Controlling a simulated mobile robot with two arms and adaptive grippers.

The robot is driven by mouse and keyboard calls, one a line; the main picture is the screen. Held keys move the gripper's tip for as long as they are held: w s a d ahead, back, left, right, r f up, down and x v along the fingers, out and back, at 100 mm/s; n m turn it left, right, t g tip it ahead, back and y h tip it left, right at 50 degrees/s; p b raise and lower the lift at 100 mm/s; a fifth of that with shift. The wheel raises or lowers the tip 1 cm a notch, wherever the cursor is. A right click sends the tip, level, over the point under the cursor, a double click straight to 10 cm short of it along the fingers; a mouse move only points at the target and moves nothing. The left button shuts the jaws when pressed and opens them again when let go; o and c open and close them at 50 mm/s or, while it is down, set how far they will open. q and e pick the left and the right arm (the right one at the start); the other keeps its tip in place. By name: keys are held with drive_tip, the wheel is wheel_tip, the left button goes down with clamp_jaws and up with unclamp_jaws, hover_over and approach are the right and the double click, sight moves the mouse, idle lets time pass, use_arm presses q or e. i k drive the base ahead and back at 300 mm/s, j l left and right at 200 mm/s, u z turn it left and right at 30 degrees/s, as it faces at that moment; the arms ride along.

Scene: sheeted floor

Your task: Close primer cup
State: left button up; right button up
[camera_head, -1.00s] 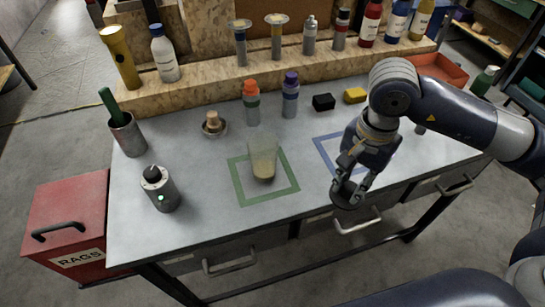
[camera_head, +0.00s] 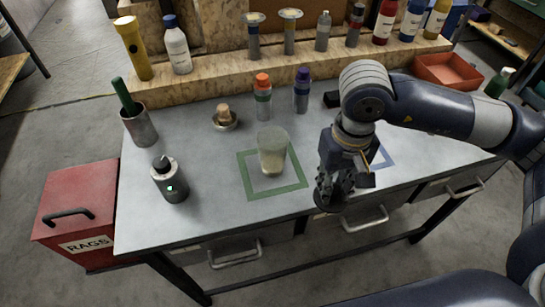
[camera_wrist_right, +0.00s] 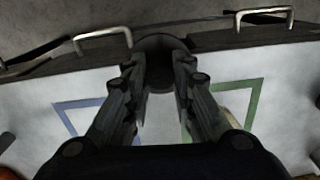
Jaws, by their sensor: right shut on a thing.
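The primer cup (camera_head: 272,152) is a translucent, open-topped cup with beige liquid low inside. It stands upright in the green square outline (camera_head: 291,189) on the grey table. My right gripper (camera_head: 332,192) is to the right of the cup and apart from it, over the table's front part. It is shut on a dark round disc, seemingly the lid (camera_head: 328,206); this lid (camera_wrist_right: 160,43) also shows between the fingers in the right wrist view. The cup is mostly hidden by the fingers in the wrist view. My left gripper is not in view.
A blue outline (camera_head: 384,156) lies partly behind my right arm. Orange-capped (camera_head: 263,98) and purple-capped (camera_head: 302,92) bottles stand behind the cup. The table front between canister and cup is clear.

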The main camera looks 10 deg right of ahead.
sight(271, 141)
drive_tip(key=l+u, duration=0.25)
drive_tip(key=l, duration=0.25)
drive_tip(key=k+l+u, duration=0.1)
drive_tip(key=l+u, duration=0.15)
drive_tip(key=l, duration=0.2)
drive_tip(key=k+l+u, duration=0.1)
drive_tip(key=l+u, duration=0.15)
drive_tip(key=l, duration=0.25)
